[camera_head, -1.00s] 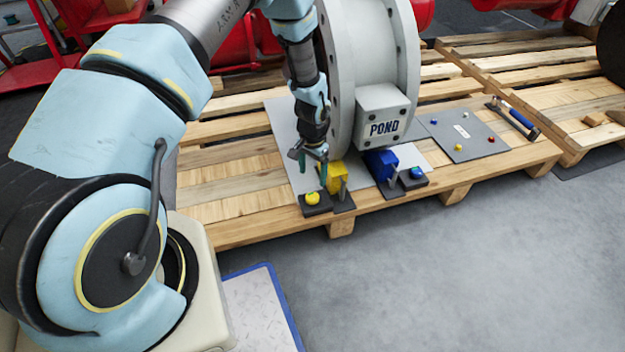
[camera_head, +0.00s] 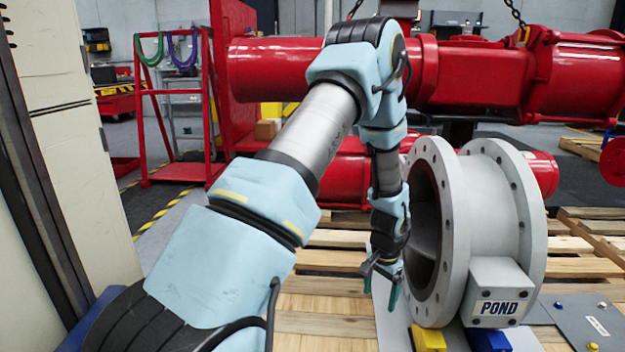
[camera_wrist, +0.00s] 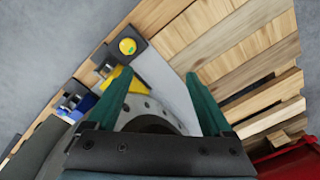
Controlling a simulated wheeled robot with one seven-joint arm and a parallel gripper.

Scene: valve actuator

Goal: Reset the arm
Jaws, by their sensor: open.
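My gripper (camera_head: 381,292) is open and empty, pointing down just left of the grey flanged valve body (camera_head: 496,212) marked POND, in the head view. My arm reaches to it from the lower left, bent at a high elbow. In the wrist view my gripper's two green fingers (camera_wrist: 158,76) are spread apart with nothing between them. The yellow block (camera_head: 428,338) and blue block (camera_head: 488,340) stand at the valve's foot, cut off by the lower edge. The wrist view shows the yellow button (camera_wrist: 127,46) beyond the fingertips and the yellow block (camera_wrist: 128,82) partly behind the left finger.
A wooden pallet (camera_head: 318,318) lies under the valve, with bare slats left of my gripper. A grey plate (camera_head: 600,316) with small knobs lies at right. Large red pipework (camera_head: 480,75) stands behind my arm. A red rack (camera_head: 180,172) and a beige cabinet (camera_head: 75,150) are at left.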

